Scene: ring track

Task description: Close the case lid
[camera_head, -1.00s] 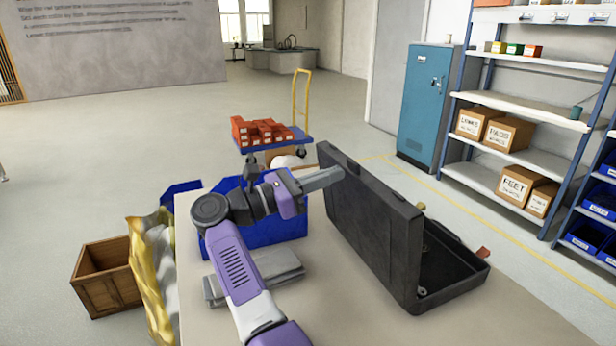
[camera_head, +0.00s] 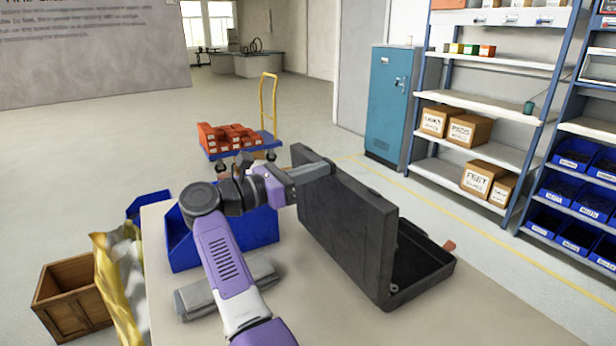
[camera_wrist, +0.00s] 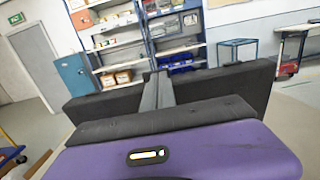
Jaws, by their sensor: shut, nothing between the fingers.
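The black case stands open on the table at the right in the head view. Its lid (camera_head: 345,222) is raised near upright, with its broad outer face toward my arm. The case base (camera_head: 420,262) lies behind it to the right, partly hidden by the lid. My gripper (camera_head: 322,168) is shut and empty, with its fingertips at the far upper part of the lid; I cannot tell whether they touch it. In the wrist view the shut fingers (camera_wrist: 157,92) reach over the dark lid (camera_wrist: 220,82).
A blue bin (camera_head: 250,228) and a folded grey cloth (camera_head: 225,288) lie on the table (camera_head: 330,318) left of the case. A wooden crate (camera_head: 75,298) stands on the floor at left. A cart (camera_head: 240,146), a blue locker (camera_head: 390,105) and shelves (camera_head: 485,105) stand beyond.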

